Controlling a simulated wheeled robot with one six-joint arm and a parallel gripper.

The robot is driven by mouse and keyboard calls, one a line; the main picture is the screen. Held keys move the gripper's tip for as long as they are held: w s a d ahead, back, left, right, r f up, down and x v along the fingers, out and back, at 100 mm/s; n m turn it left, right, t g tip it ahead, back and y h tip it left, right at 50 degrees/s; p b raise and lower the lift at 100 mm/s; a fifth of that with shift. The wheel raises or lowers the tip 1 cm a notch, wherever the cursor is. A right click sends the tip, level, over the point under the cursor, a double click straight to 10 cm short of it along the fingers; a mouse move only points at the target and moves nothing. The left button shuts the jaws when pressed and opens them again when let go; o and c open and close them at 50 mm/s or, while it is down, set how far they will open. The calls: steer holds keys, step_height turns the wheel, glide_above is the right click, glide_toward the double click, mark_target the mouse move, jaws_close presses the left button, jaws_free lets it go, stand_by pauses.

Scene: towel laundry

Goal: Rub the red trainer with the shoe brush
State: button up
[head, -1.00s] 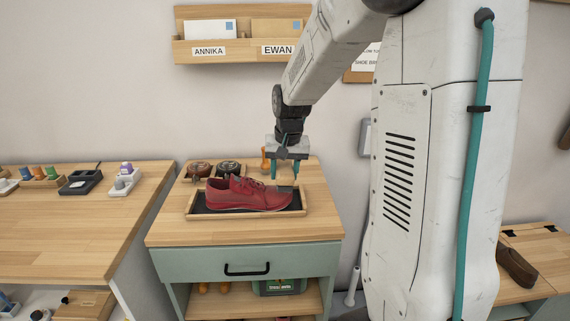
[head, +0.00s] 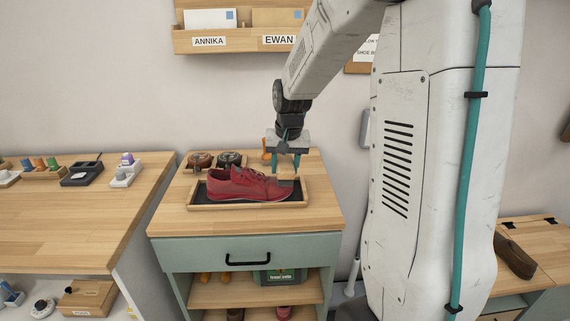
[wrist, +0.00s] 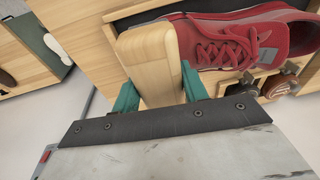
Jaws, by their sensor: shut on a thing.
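The red trainer (head: 235,184) lies on its side-on length in a dark-bottomed wooden tray (head: 203,208), toe to the right. It also shows at the top right of the wrist view (wrist: 225,45), laces facing the camera. My gripper (head: 286,162) is over the toe end of the trainer. In the wrist view its teal fingers (wrist: 160,88) are shut on the pale wooden shoe brush (wrist: 150,50). The brush overlaps the trainer's edge there; I cannot tell whether they touch. The bristles are hidden. In the head view the brush (head: 285,183) shows small at the toe.
Two polish tins (head: 200,160) and an orange-brown object (head: 266,152) stand behind the tray. The cabinet top (head: 180,223) is clear in front. A side table (head: 90,230) with small items stands to the left. A letter rack (head: 240,42) hangs on the wall.

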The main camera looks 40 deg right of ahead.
steer(key=shift+f, duration=0.5)
steer(key=shift+w, duration=0.1)
steer(key=shift+w+d, duration=0.55)
steer(key=shift+w, duration=0.25)
steer(key=shift+w+d, duration=0.55)
steer(key=shift+w, duration=0.25)
steer(key=shift+f, duration=0.1)
steer(key=shift+s+a, duration=0.1)
steer(key=shift+s, duration=0.05)
steer(key=shift+s+a+f, duration=0.1)
steer(key=shift+s+a, duration=0.5)
steer(key=shift+s, duration=0.35)
steer(key=shift+s+a+f, duration=0.15)
steer(key=shift+s+a, duration=0.35)
steer(key=shift+s, duration=0.2)
steer(key=shift+c, duration=0.7)
